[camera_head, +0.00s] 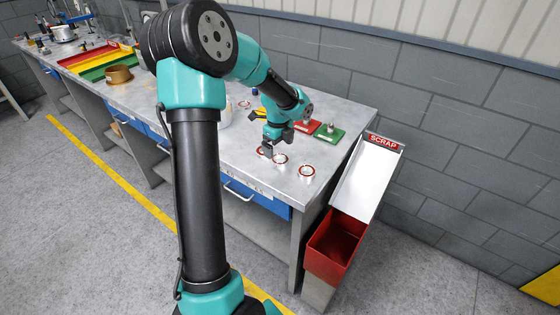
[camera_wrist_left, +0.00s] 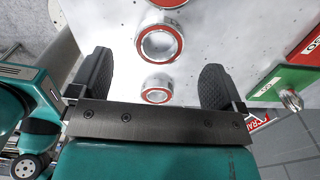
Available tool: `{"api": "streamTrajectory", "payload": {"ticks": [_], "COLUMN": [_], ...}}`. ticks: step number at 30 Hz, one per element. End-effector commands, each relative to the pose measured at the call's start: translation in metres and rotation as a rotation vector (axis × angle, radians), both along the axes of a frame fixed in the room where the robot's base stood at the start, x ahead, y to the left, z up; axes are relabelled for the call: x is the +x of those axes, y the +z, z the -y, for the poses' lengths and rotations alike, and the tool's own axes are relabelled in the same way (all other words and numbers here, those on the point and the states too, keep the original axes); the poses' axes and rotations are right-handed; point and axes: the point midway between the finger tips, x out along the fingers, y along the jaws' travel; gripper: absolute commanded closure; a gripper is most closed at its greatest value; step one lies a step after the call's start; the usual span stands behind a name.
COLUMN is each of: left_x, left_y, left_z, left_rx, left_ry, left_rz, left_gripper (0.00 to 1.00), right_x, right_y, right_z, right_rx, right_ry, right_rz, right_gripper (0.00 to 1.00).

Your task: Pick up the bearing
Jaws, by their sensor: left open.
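Several bearings, silvery rings with red edges, are near the front edge of the bench. In the head view one is at the right (camera_head: 307,171), one in the middle (camera_head: 280,159), and one partly hidden by my left gripper (camera_head: 268,150). My left gripper is open with nothing between its fingers, pointing down over the bench top. In the left wrist view its dark fingers stand wide apart (camera_wrist_left: 156,68). A smaller-looking bearing (camera_wrist_left: 157,90) shows between them and a larger-looking one (camera_wrist_left: 160,43) beyond. The gripper's height above them is hard to tell. My right gripper is not seen.
A green plate (camera_head: 329,134) and a red plate (camera_head: 307,126) with small metal parts lie behind the bearings. A sloped SCRAP chute (camera_head: 363,180) leads to a red bin (camera_head: 335,246) off the bench's right end. Coloured trays (camera_head: 100,65) and a brass ring (camera_head: 118,76) are farther left.

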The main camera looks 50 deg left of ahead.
Motion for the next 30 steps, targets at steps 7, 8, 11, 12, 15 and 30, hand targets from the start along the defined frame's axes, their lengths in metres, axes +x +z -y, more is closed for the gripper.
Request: {"api": "streamTrajectory", "payload": {"ticks": [7,8,11,12,15,30], "left_x": [0.000,0.000,0.001,0.001,0.001,0.001], "left_y": [-0.030,-0.034,-0.045,-0.048,-0.050,-0.050], "left_z": [0.003,0.003,0.003,0.003,0.003,0.003], "left_rx": [-0.002,-0.002,-0.001,-0.001,-0.001,-0.001], "left_ry": [0.000,0.000,0.001,0.000,0.000,0.000], "left_rz": [-0.004,-0.005,-0.002,-0.002,0.000,0.000], "left_gripper": [0.05,0.05,0.05,0.05,0.05,0.12], "right_x": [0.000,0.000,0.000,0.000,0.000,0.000], "right_y": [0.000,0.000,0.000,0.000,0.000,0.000], "right_z": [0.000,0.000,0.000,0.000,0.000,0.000], "right_rx": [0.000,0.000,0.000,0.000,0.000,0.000], "right_ry": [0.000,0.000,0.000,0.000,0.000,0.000], "right_rz": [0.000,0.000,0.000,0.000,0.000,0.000], "right_gripper": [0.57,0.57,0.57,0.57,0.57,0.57]}}
